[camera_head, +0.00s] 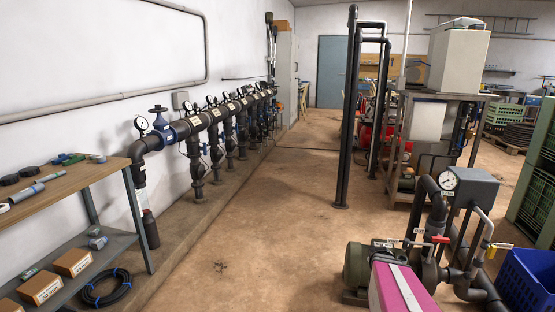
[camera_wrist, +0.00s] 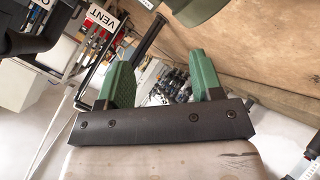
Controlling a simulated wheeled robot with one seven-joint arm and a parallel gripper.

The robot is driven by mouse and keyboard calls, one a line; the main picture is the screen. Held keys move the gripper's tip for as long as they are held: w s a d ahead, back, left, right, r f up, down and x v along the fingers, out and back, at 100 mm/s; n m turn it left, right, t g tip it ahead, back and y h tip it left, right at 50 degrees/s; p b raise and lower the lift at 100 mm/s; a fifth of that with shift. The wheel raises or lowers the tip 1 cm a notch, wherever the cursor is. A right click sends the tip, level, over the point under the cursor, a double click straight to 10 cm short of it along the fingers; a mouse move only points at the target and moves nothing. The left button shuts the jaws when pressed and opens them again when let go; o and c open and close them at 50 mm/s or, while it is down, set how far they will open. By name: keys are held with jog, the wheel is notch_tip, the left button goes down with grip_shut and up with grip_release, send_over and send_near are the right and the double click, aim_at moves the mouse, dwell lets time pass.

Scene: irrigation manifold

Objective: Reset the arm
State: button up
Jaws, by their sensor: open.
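My gripper (camera_wrist: 161,68) shows in the wrist view, with two green fingers standing well apart on a dark bar. It is open, and I see nothing held between the fingers. A white VENT label (camera_wrist: 103,17) and a dark bar beside it are close to the left finger; I cannot tell whether they touch. I cannot make out my gripper in the head view.
In the head view, a dark manifold (camera_head: 197,122) with gauges runs along the left wall. A workbench (camera_head: 66,182) stands front left. A pump motor (camera_head: 356,266), magenta box (camera_head: 400,288) and blue crate (camera_head: 526,281) are front right.

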jog(key=s+a+r+m+g+y, duration=0.2)
jog(key=s+a, duration=0.5)
jog(key=a, duration=0.6)
jog(key=s+a+r+m+g+y, duration=0.2)
jog(key=s+a+r+m+g, duration=0.2)
jog(key=a, duration=0.9)
jog(key=s+r+g, duration=0.1)
jog(key=s+g, duration=0.2)
jog(key=s, duration=0.1)
jog(key=shift+s+g, duration=0.2)
jog(key=shift+g, duration=0.1)
